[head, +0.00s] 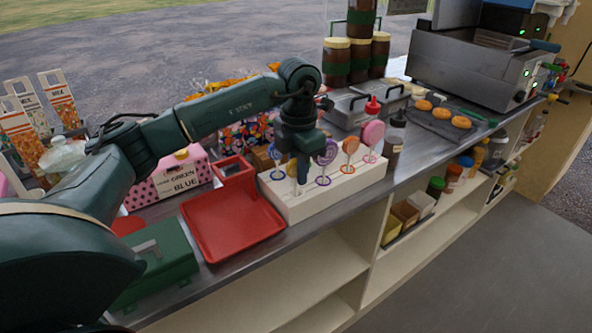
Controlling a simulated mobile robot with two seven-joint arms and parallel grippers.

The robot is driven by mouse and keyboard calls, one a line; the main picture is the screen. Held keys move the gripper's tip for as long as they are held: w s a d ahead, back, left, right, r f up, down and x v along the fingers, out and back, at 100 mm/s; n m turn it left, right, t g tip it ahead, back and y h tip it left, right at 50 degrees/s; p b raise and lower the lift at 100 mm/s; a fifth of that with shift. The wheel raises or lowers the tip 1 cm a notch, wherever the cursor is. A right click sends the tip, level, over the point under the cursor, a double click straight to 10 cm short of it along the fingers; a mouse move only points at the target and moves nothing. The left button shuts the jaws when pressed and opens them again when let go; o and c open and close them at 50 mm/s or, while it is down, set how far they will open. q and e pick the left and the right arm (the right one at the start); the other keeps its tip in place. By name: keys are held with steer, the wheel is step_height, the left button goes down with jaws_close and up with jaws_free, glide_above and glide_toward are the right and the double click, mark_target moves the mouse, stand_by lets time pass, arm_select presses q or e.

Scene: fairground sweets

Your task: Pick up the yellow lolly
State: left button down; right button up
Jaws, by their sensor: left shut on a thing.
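A white lolly stand (335,187) sits on the metal counter and holds a row of lollies. A purple lolly (326,153), an orange one (350,146) and a pink one (373,133) stand upright at its right. Another lolly (274,152) stands at its left end. My left gripper (302,178) points down over the stand, between the left lollies and the purple one. It is shut on a lolly, mostly hidden by the fingers. I cannot make out a clearly yellow lolly head. My right gripper is out of view.
A red tray (232,226) lies left of the stand, beside a green box (155,262). A pink dotted box (172,178) is behind the tray. Sauce bottles (395,135) stand to the right of the stand. A fryer (470,68) is at the far right.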

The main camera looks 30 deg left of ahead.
arm_select(q)
step_height(320, 180, up, 10)
stand_by(0.7)
